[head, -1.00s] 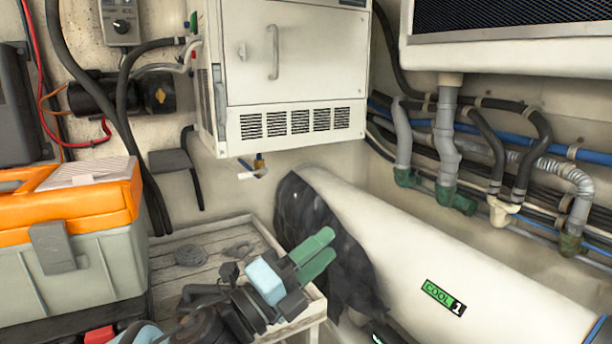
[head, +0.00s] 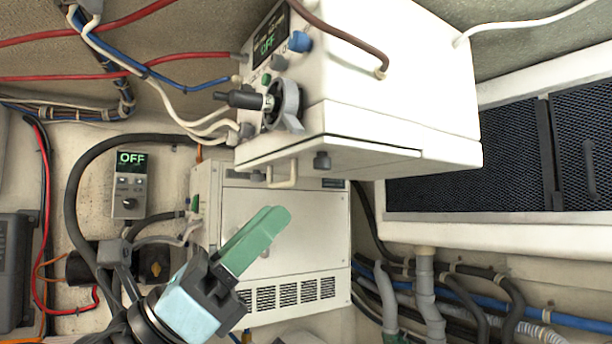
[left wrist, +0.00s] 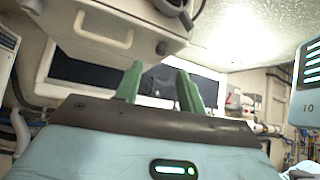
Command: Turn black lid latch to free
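A white box unit (head: 400,90) hangs high at the centre of the head view, tilted in the picture. Its lower lid (head: 350,150) carries a pale bar handle (head: 282,176) and a small dark latch (head: 322,161), which also shows in the left wrist view (left wrist: 161,47). I cannot read which way the latch is turned. My left gripper (head: 272,222) has green fingers, points up toward the unit from below, and is apart from the latch. In the left wrist view its fingers (left wrist: 158,82) are spread with nothing between them. My right gripper is not in view.
A black lever with a grey round mount (head: 284,103), a blue knob (head: 299,41) and an OFF display are on the unit's left face. A white cabinet (head: 285,235) stands behind my gripper. Hoses and cables run along the walls. A dark mesh panel (head: 470,160) is at right.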

